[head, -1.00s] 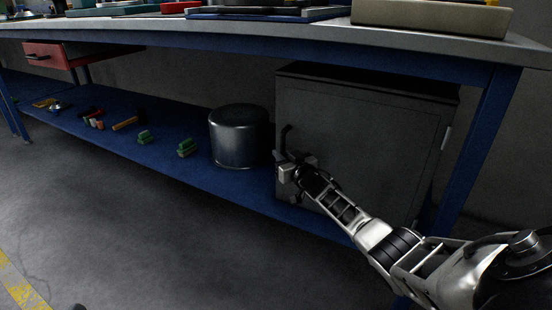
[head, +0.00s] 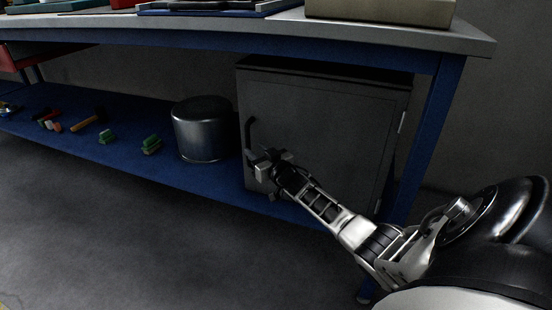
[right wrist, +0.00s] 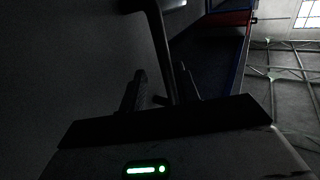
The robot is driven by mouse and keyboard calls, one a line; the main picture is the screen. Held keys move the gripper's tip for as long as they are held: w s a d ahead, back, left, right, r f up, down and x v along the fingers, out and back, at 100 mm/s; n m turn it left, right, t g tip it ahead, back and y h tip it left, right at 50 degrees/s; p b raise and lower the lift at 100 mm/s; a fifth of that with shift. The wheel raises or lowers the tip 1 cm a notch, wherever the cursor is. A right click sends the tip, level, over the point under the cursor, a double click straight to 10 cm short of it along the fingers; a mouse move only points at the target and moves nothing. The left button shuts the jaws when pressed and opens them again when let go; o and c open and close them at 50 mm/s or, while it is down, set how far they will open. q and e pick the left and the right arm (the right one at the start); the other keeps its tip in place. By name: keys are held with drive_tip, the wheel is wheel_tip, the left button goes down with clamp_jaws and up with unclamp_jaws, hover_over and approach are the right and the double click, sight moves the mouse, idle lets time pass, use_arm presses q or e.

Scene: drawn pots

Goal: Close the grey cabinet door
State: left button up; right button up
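The grey cabinet (head: 325,125) stands on the blue lower shelf under the workbench. Its door faces me and looks flush or nearly flush with the cabinet body; a small gap cannot be ruled out. The dark bar handle (head: 250,135) is near the door's left edge. My right gripper (head: 262,165) is at the lower part of this handle, in front of the door. In the right wrist view the handle (right wrist: 161,40) runs down between the two fingers (right wrist: 162,90), which stand apart with space visible beside it. My left gripper is not in view.
A metal pot (head: 203,130) stands on the blue shelf (head: 165,170) just left of the cabinet. Green blocks (head: 151,144) and small tools lie farther left. The bench top (head: 400,35) overhangs the cabinet, and a blue leg (head: 425,140) stands right. The floor in front is clear.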

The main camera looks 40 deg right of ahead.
use_arm(q)
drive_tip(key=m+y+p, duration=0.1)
drive_tip(key=p, duration=0.1)
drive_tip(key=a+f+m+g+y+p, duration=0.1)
drive_tip(key=p, duration=0.1)
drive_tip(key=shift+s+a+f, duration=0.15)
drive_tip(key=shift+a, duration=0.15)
use_arm(e)
drive_tip(key=s+a, duration=0.2)
drive_tip(key=s, duration=0.9)
drive_tip(key=shift+s, duration=0.3)
drive_tip(key=shift+a, duration=0.1)
